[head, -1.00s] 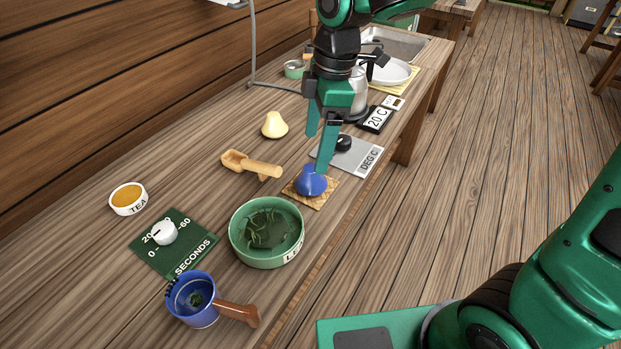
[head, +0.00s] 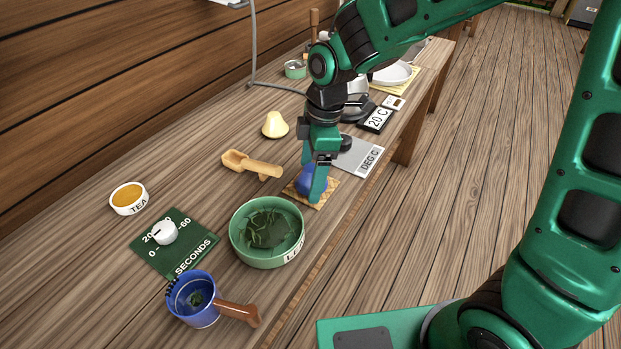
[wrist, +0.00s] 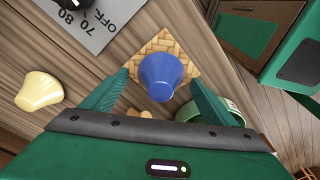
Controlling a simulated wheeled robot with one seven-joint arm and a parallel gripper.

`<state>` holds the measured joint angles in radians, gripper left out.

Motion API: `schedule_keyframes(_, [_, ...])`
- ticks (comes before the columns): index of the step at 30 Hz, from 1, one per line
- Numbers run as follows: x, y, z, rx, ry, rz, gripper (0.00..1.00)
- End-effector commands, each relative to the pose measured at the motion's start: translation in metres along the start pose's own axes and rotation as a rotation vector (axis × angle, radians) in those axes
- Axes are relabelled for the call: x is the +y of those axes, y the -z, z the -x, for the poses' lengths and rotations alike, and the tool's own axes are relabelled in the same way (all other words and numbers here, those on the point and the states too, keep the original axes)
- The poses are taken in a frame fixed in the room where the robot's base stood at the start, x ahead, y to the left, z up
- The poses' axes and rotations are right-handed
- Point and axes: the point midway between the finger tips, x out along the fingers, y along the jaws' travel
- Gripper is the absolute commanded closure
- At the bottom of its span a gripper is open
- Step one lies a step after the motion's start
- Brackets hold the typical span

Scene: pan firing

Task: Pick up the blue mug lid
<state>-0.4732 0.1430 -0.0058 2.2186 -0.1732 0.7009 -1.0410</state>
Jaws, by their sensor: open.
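The blue mug lid (head: 304,181) sits on a small woven mat (head: 330,193) near the table's front edge. In the wrist view the lid (wrist: 161,76) is a blue, flared, cup-like shape on the woven mat (wrist: 188,44). My gripper (head: 316,186) is down at the lid in the head view, its fingers partly covering it. In the wrist view my gripper (wrist: 160,92) is open, with one finger on each side of the lid and gaps showing between. Whether a finger touches the lid cannot be told.
A green bowl of leaves (head: 291,255) stands close in front of the mat. A wooden scoop (head: 252,166) lies to the left. A grey dial plate (head: 368,155) lies behind. A blue handled pan (head: 190,313) and a green timer plate (head: 190,255) are nearer.

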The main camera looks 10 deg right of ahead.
Motion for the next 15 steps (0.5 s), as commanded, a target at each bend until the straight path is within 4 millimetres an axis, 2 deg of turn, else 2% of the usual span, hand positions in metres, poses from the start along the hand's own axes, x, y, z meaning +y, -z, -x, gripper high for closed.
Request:
schedule_keyframes(2, [0.0001,0.0000,0.0002,0.000,0.000,0.000,0.20])
schedule_keyframes(3, [0.0001,0.0000,0.0003,0.000,0.000,0.000,0.25])
schedule_keyframes(8, [0.0002,0.0000,0.0004,0.000,0.000,0.000,0.63])
schedule_keyframes(15, [0.0003,0.0001,0.0006,0.000,0.000,0.000,0.64])
